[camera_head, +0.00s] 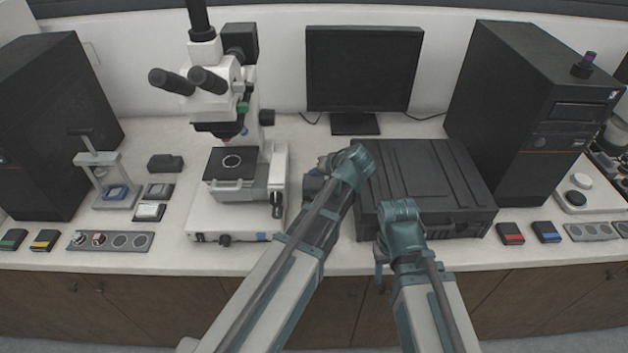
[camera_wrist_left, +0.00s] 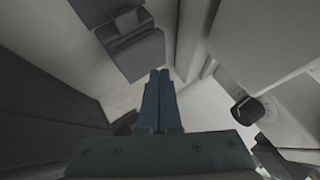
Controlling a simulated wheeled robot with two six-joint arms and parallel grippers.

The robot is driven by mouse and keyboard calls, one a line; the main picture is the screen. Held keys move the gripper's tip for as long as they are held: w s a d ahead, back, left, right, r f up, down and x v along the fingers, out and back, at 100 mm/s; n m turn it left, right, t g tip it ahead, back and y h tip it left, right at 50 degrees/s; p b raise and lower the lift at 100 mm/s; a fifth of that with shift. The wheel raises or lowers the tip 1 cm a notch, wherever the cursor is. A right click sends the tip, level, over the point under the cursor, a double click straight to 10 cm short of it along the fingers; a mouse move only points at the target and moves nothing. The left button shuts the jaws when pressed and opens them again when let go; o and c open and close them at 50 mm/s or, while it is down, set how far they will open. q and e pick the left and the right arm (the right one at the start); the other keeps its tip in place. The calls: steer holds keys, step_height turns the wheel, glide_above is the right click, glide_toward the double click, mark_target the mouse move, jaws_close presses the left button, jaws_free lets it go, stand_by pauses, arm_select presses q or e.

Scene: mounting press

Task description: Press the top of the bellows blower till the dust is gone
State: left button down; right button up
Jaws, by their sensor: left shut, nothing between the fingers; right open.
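My left gripper (camera_head: 314,184) hangs between the microscope and the black case, partly hidden by its own wrist. In the left wrist view its two blue fingers (camera_wrist_left: 159,98) are together and empty. A dark grey stepped block (camera_wrist_left: 132,45) lies on the pale bench just past the fingertips in that view. It may be the bellows blower, but I cannot tell for sure; in the head view my left arm covers that spot. I cannot tell whether the fingers touch it. No dust can be made out. My right gripper (camera_head: 381,268) is open near the bench's front edge, before the case.
The white microscope (camera_head: 230,215) stands left of my left gripper; its dark knob (camera_wrist_left: 248,108) shows close by in the left wrist view. The black case (camera_head: 425,175) is close on the right. A monitor (camera_head: 363,70) stands behind. A small press (camera_head: 103,180) stands at left.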

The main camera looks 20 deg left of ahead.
mark_target(316, 183)
arm_select(q)
steer(key=shift+f, duration=0.1)
steer(key=shift+f+b, duration=0.3)
steer(key=shift+b, duration=0.15)
steer(key=shift+f+b, duration=0.8)
stand_by(1.0)
steer(key=shift+r, duration=0.15)
steer(key=shift+r+p, duration=1.1)
steer(key=shift+p, duration=0.15)
step_height(316, 183, up, 5)
steer(key=p, duration=0.5)
